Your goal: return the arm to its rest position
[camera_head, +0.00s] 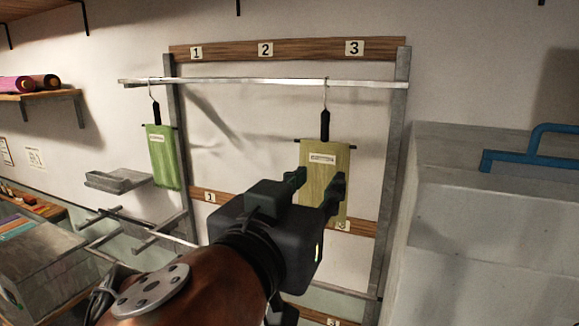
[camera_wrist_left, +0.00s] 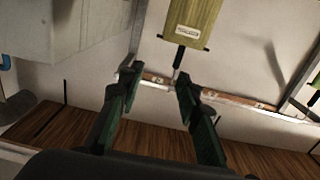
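My left gripper (camera_head: 318,188) is raised in front of the hanging rack, with its arm coming in from the lower left. In the left wrist view its two fingers (camera_wrist_left: 158,92) stand apart with nothing between them. An olive-yellow cloth (camera_head: 318,160) hangs from the metal rail (camera_head: 240,81) by a hook with a black grip, under number 3. The gripper overlaps its lower part in the head view; the wrist view shows the cloth (camera_wrist_left: 193,22) beyond the fingertips, apart from them. My right gripper is not in view.
A green cloth (camera_head: 161,157) hangs at the rail's left end. A large pale tub (camera_head: 480,240) with a blue handle (camera_head: 530,145) stands at right. A shelf with rolls (camera_head: 30,84) is at upper left, and a grey box (camera_head: 45,262) is at lower left.

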